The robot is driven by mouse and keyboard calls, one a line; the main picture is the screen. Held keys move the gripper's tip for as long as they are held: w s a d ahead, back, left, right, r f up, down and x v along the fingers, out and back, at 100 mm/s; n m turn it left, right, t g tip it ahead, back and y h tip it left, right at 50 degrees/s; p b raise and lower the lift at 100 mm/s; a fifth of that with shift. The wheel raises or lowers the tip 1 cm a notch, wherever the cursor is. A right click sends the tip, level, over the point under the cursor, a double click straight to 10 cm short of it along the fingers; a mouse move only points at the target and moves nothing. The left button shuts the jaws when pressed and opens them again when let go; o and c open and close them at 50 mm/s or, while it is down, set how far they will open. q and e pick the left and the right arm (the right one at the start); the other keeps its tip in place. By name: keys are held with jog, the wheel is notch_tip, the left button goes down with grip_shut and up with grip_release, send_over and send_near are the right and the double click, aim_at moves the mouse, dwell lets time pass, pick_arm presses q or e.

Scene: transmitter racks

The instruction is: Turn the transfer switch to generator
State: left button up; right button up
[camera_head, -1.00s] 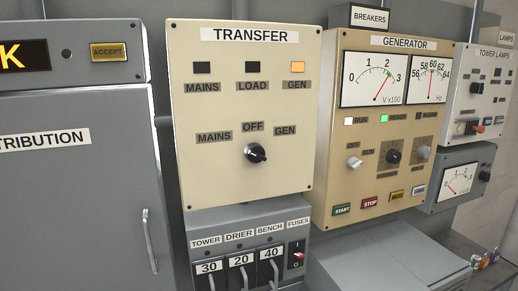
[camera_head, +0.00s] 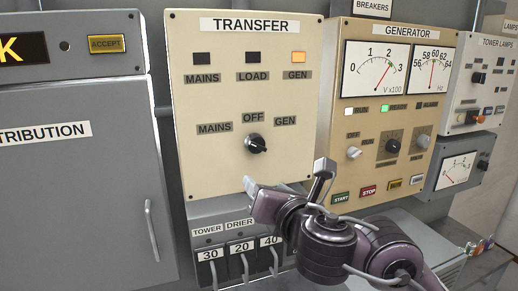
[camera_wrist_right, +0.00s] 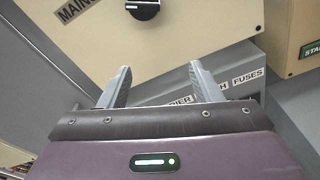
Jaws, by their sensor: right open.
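The transfer switch is a black knob (camera_head: 256,144) on the cream TRANSFER panel (camera_head: 215,165), below the labels MAINS, OFF and GEN. It carries a white mark, but I cannot tell surely which label it points to. The knob also shows at the top edge of the right wrist view (camera_wrist_right: 143,8). My right gripper (camera_head: 287,178) is open and empty, below the knob and apart from it. Its two fingers (camera_wrist_right: 160,68) stand wide apart in the right wrist view. My left gripper is not in view.
The GEN lamp (camera_head: 299,57) glows orange; the MAINS (camera_head: 201,58) and LOAD (camera_head: 253,57) lamps are dark. The generator panel (camera_head: 335,110) stands close on the right, with protruding knobs.

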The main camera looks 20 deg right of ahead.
aim_at(259, 149)
notch_tip(259, 149, up, 5)
jog(key=n+t, duration=0.1)
jog(key=n, duration=0.3)
jog(key=w, duration=0.2)
jog(key=w+b, duration=0.1)
jog(key=w, duration=0.2)
jog(key=w+b, duration=0.1)
jog(key=w, duration=0.1)
jog(key=shift+w+d, duration=0.2)
jog(key=shift+d, duration=0.05)
jog(key=shift+c, duration=0.2)
jog(key=c, duration=0.9)
jog(key=shift+c, duration=0.2)
